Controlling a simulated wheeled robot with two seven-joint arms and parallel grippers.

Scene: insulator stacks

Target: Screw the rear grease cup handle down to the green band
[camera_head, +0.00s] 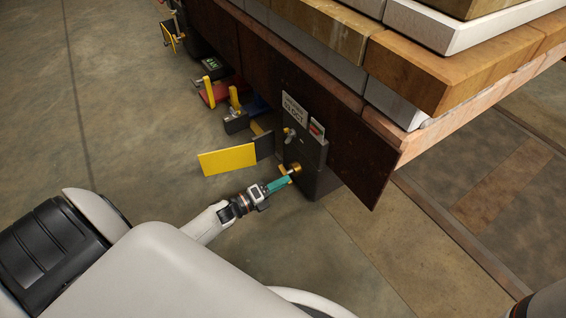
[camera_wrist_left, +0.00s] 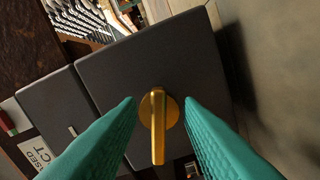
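A brass handle (camera_head: 295,169) sticks out from the front of a dark grey box (camera_head: 318,184) under the stack's edge. In the left wrist view the brass handle (camera_wrist_left: 158,130) is a narrow bar, nearly upright in the picture, on a round brass base. My left gripper (camera_head: 282,183) has teal fingers and points at the handle. In the left wrist view the open left gripper (camera_wrist_left: 159,102) has one finger on each side of the handle, with gaps showing. I cannot make out a green band on the cup. My right gripper is not in view.
A second small brass fitting (camera_head: 289,132) sits above, beside a white sign (camera_head: 294,108) and a small red-and-green card (camera_head: 317,128). A yellow plate (camera_head: 227,160) stands just left of the gripper. The dark rusty side panel (camera_head: 358,150) overhangs behind. Open floor lies in front.

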